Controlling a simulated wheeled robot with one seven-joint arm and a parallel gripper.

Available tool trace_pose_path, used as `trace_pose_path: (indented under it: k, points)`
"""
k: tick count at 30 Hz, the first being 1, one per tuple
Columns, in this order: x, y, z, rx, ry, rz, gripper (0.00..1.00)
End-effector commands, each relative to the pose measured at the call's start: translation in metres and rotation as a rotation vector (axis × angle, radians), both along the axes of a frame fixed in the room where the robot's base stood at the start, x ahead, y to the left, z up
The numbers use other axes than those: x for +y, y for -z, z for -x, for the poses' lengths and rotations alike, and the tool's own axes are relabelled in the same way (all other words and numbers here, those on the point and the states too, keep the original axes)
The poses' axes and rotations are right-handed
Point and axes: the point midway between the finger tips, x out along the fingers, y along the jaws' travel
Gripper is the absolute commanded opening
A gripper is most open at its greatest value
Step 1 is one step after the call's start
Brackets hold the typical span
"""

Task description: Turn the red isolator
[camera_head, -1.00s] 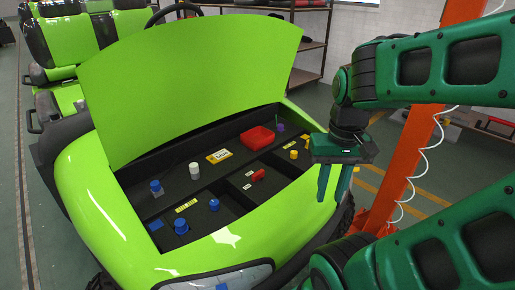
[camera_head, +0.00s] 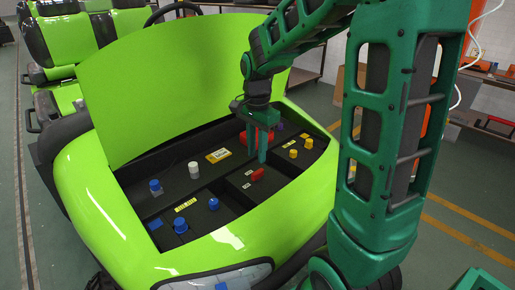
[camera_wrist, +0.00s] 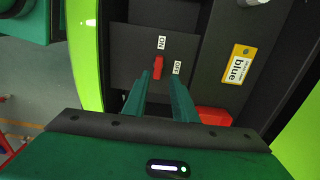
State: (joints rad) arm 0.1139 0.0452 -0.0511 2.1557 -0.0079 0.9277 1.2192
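The red isolator (camera_head: 257,175) is a small red handle on the dark panel inside the cart's open front compartment. In the wrist view the isolator (camera_wrist: 158,67) lies between an ON label (camera_wrist: 161,43) and an OFF label (camera_wrist: 177,67), its long side pointing along the ON label's direction. My gripper (camera_head: 257,154) is above the panel, just behind the isolator in the head view. In the wrist view my gripper (camera_wrist: 162,82) has its two green fingers apart on either side of the isolator's near end, with nothing held. I cannot tell the height gap.
A red tray (camera_wrist: 213,116) lies close beside the right finger. A yellow "blue" label (camera_wrist: 239,64), blue knobs (camera_head: 181,225), a white cylinder (camera_head: 194,170) and yellow knobs (camera_head: 308,143) surround the work area. The raised green hood (camera_head: 185,85) stands behind.

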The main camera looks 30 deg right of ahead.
Motion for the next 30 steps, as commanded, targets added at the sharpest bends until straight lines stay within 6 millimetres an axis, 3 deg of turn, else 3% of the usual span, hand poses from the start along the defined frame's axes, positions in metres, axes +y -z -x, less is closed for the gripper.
trace_pose_path:
  k: [15, 23, 26, 30]
  points:
    - [-0.002, 0.060, 0.002, 0.003, 0.002, 0.000, 0.25]
    - [-0.002, 0.071, 0.002, 0.001, 0.002, 0.000, 0.25]
    - [-0.002, 0.071, 0.002, 0.000, 0.001, 0.000, 0.01]
    - [-0.002, 0.070, 0.001, -0.001, 0.001, 0.000, 0.00]
